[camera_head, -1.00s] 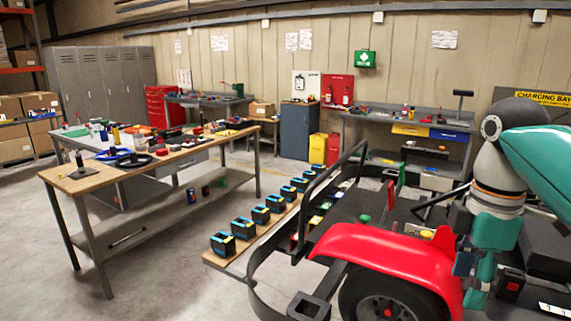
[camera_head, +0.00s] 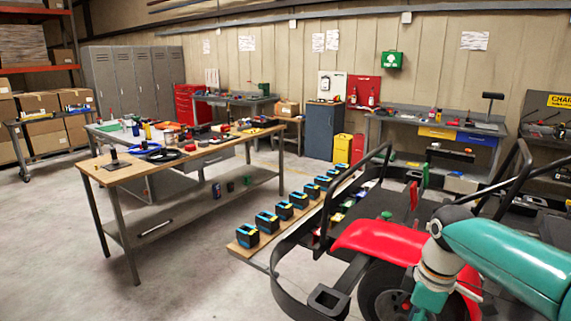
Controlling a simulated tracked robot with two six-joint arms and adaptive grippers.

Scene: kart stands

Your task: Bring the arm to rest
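My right arm (camera_head: 500,262), teal with grey joints, comes in from the right edge and bends down at a grey joint in front of the red-fendered kart (camera_head: 385,242). Its lower link runs out at the bottom edge, so the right gripper is out of frame. My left arm and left gripper do not show. No object is seen held.
A wooden-topped workbench (camera_head: 128,172) with tools stands left. A row of black-and-blue boxes (camera_head: 267,222) sits on a low board beside the kart. Lockers (camera_head: 130,80), a blue cabinet (camera_head: 323,130) and benches line the back. Floor at lower left is clear.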

